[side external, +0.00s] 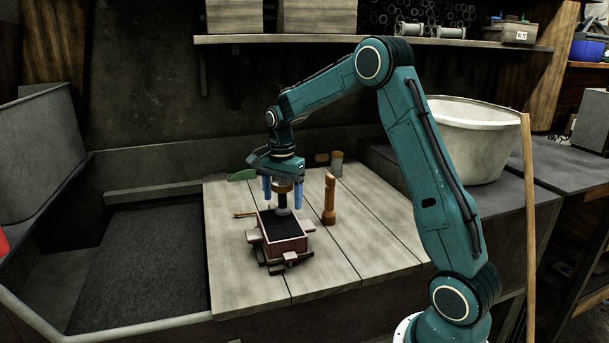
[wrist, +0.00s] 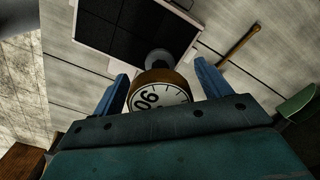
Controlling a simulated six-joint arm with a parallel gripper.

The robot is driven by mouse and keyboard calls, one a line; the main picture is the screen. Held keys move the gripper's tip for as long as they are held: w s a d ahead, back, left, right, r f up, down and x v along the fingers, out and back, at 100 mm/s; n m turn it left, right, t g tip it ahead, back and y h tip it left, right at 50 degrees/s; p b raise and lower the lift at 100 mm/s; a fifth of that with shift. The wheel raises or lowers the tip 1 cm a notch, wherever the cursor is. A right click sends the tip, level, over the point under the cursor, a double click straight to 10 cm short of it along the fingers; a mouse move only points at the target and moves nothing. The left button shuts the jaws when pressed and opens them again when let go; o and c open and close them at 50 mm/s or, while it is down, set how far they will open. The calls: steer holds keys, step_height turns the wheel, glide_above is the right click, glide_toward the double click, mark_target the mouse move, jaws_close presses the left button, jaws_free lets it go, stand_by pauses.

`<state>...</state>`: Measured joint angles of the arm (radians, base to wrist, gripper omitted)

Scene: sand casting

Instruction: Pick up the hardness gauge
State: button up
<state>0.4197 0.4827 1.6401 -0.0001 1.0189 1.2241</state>
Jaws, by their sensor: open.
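The hardness gauge (wrist: 158,92) has a brass rim, a white dial with black digits and a dark stem ending in a round grey foot. In the side external view the gauge (side external: 283,198) stands upright at the far edge of the sand-filled moulding box. My gripper (side external: 282,193) points down over it, with its blue fingers on either side of the dial. In the wrist view my gripper (wrist: 160,85) is open, with the gauge head between the fingers. A gap shows at the right finger; contact at the left is unclear.
The moulding box (side external: 288,245) sits on the plank bench (side external: 345,270). A wooden rammer (side external: 330,200) stands close to the right of my gripper. A green tool (side external: 241,175) and a thin wooden-handled tool (side external: 244,215) lie to the left. The front right planks are clear.

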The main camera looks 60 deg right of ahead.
steer(key=shift+c, duration=0.3)
steer(key=c, duration=1.3)
steer(key=shift+r, duration=0.15)
step_height(320, 180, up, 20)
steer(key=shift+f, duration=0.2)
stand_by(0.4)
